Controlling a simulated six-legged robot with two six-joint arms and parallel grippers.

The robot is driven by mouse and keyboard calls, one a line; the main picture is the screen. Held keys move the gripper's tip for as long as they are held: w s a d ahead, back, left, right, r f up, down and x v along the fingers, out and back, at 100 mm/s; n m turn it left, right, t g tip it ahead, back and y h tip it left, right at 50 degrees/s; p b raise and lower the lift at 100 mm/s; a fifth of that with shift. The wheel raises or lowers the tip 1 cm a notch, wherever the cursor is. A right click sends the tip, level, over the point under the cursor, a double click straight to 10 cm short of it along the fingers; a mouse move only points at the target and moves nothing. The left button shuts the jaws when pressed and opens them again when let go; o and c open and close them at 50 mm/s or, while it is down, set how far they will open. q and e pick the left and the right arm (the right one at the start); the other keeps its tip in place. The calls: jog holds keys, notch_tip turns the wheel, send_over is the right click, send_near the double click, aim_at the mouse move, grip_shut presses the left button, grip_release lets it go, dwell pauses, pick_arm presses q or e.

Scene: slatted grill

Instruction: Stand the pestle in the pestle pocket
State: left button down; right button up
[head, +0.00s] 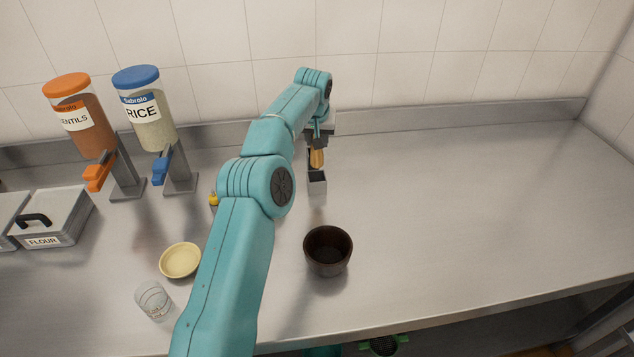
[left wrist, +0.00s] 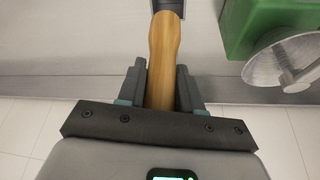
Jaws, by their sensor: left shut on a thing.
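The pestle (head: 317,158) has a light wooden body and hangs roughly upright from my left gripper (head: 318,141). In the left wrist view, my left gripper (left wrist: 160,82) is shut on the wooden pestle (left wrist: 163,48), with one finger on each side. The pestle pocket (head: 317,187) is a small grey open-topped box, directly below and in front of the pestle in the head view. I cannot tell whether the pestle's tip is inside it. My right gripper is not seen.
A dark brown mortar (head: 328,268) stands nearer the front edge. A yellow bowl (head: 180,261) and a clear glass (head: 153,300) stand at the left. Lentils (head: 79,115) and rice (head: 146,108) dispensers stand at the back left. The right side of the counter is clear.

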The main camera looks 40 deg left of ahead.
aim_at(316, 165)
pick_arm(q)
notch_tip(316, 165, down, 7)
jog(key=shift+a+f, duration=0.1)
jog(key=shift+f, duration=0.3)
jog(key=shift+s+f, duration=0.15)
jog(key=shift+f, duration=0.05)
jog(key=shift+w+f, duration=0.2)
jog(key=shift+f, duration=0.1)
jog(key=shift+s+f, duration=0.15)
jog(key=shift+f, duration=0.1)
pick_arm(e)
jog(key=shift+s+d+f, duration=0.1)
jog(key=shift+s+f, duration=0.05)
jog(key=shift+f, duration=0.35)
